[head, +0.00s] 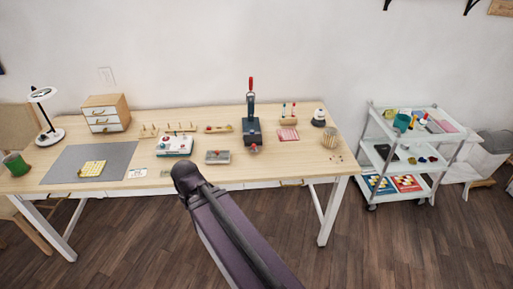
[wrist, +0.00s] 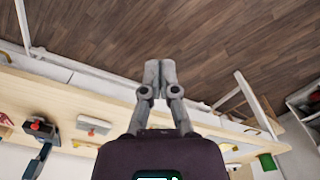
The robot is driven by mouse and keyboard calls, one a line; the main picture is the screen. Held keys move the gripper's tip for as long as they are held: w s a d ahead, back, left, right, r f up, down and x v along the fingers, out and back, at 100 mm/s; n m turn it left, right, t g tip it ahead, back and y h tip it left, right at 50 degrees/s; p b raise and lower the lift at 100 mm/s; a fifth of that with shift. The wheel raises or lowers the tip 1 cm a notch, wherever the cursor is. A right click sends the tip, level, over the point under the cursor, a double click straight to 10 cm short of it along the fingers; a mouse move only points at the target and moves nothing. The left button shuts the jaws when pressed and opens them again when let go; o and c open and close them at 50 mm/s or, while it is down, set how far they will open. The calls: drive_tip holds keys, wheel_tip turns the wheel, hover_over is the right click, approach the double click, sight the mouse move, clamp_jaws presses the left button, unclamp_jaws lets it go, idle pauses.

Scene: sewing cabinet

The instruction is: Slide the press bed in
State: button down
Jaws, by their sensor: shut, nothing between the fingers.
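The dark blue press (head: 251,130) stands on the table right of centre, its lever with a red grip raised upright. At its front foot is a small grey part with a reddish knob, which looks like the press bed (head: 254,149); how far it sticks out is hard to tell. In the wrist view the press shows at the lower left, with the red knob on its grey front part (wrist: 37,127). My gripper (wrist: 160,68) is shut and empty, over the table's front edge and floor, apart from the press. In the head view my arm hides the gripper's fingers.
On the wooden table (head: 300,165), a grey box with a red knob (head: 217,156) sits left of the press, and a white-and-teal machine (head: 175,146) farther left. A pink pad (head: 288,134) and woven cup (head: 329,137) are to the right. A white cart (head: 408,150) stands beyond.

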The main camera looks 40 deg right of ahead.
drive_tip(key=shift+a, duration=0.3)
drive_tip(key=w+d+f+m+t+y+b, duration=0.1)
drive_tip(key=w+d+f+m+t+b, duration=0.4)
drive_tip(key=m, duration=0.4)
drive_tip(key=w+d+f+m+t+y+b, duration=0.15)
drive_tip(key=w+d+m+t+b, duration=0.25)
drive_tip(key=w+d+m+b, duration=0.4)
drive_tip(key=d+m+t+h+b, duration=0.2)
drive_tip(key=d+m+b, duration=0.1)
drive_tip(key=d+m, duration=0.4)
drive_tip(key=d+m+t+h+b, duration=0.2)
drive_tip(key=d+m+h+b, duration=0.1)
drive_tip(key=d+m, duration=0.5)
drive_tip(key=d+f+m+t+h+b, duration=0.1)
drive_tip(key=d+m+h+b, duration=0.2)
drive_tip(key=d+m, duration=0.4)
drive_tip(key=shift+d+m+t+b, duration=0.3)
drive_tip(key=shift+d+t, duration=0.1)
drive_tip(key=shift+d, duration=0.15)
drive_tip(key=shift+s+d+r+m+h, duration=0.1)
drive_tip(key=shift+s+d+m+h, duration=0.15)
drive_tip(key=shift+d+m, duration=0.15)
